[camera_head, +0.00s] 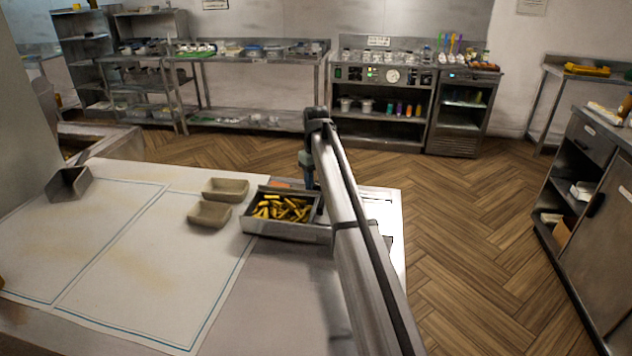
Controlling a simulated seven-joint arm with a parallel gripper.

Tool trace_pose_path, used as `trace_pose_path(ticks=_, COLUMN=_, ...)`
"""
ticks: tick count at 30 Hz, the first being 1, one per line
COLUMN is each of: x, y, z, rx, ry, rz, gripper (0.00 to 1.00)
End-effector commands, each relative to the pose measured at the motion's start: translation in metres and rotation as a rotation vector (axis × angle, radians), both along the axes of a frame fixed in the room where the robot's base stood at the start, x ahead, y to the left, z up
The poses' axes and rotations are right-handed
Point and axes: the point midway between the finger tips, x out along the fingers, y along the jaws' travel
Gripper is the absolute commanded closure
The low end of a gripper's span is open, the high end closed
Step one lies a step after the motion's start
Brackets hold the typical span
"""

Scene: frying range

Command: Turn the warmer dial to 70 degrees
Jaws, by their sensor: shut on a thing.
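A metal warmer pan (288,232) full of golden fries (283,208) stands at the far right part of the worktop. My arm comes in from the lower right, passes over the pan's right side and bends down at its far end. My gripper (312,186) points down at the pan's far right corner. It appears small and is partly covered by my arm. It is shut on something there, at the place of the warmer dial. The dial, its marks and its setting cannot be made out.
Two beige trays (226,188) (209,214) sit left of the pan. A grey metal scoop or holder (69,184) lies at the far left of the pale, blue-lined mat (140,240). Shelves and counters line the back wall, with wooden floor between.

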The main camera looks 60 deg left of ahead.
Motion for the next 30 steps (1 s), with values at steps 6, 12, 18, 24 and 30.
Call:
trace_pose_path(ticks=6, x=0.000, y=0.000, z=0.000, rx=0.000, ry=0.000, rz=0.001, gripper=0.47)
trace_pose_path(ticks=12, x=0.000, y=0.000, z=0.000, rx=0.000, ry=0.000, rz=0.000, gripper=0.32)
trace_pose_path(ticks=18, x=0.000, y=0.000, z=0.000, rx=0.000, ry=0.000, rz=0.000, gripper=0.32)
trace_pose_path(ticks=24, x=0.000, y=0.001, z=0.015, rx=0.001, ry=0.000, rz=0.000, gripper=0.32)
trace_pose_path(ticks=30, x=0.001, y=0.001, z=0.051, rx=0.002, ry=-0.001, rz=0.000, gripper=0.32)
